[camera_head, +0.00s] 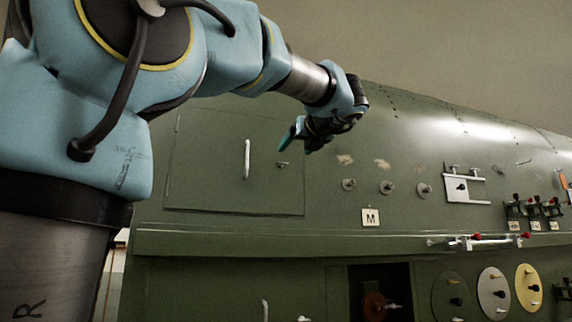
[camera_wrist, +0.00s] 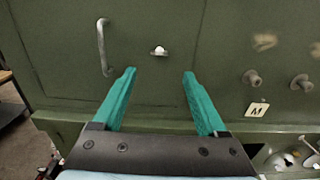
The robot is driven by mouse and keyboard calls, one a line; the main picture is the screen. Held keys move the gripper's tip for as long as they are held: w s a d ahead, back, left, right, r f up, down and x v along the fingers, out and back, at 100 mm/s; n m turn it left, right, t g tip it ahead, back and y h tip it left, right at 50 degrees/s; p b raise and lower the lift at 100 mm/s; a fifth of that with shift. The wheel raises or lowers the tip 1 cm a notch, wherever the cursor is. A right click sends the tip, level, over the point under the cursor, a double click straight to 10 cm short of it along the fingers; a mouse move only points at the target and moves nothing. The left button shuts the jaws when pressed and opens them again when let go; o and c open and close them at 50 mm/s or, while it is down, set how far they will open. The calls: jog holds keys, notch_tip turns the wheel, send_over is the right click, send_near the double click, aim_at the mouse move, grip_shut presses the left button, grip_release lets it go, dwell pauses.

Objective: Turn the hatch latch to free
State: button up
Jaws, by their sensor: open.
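The hatch (camera_head: 205,165) is a green rectangular panel on the fuselage, and it looks shut. A pale vertical handle (camera_head: 247,159) is on it, also seen at the upper left of the wrist view (camera_wrist: 103,47). The hatch latch (camera_head: 282,164) is a small light knob to the right of the handle. In the wrist view the latch (camera_wrist: 159,51) sits beyond the fingertips, between them in the picture. My gripper (camera_head: 291,137) is open and empty, with teal fingers (camera_wrist: 159,76) pointing toward the panel. It appears apart from the latch.
Several round knobs (camera_head: 386,187) stick out right of the hatch, above a plate marked M (camera_head: 371,217). A ledge (camera_head: 200,243) runs below the hatch. Farther right are a bracket plate (camera_head: 466,188) and black clamps. The panel face around the latch is clear.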

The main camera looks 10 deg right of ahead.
aim_at(283, 162)
jog(key=w+p, duration=0.1)
jog(key=w, duration=0.2)
jog(key=w+a+p, duration=0.1)
jog(key=w, duration=0.3)
jog(key=w+p, duration=0.1)
jog(key=w, duration=0.2)
jog(key=shift+w+a+f, duration=0.1)
jog(key=shift+w+a, duration=0.1)
grip_shut()
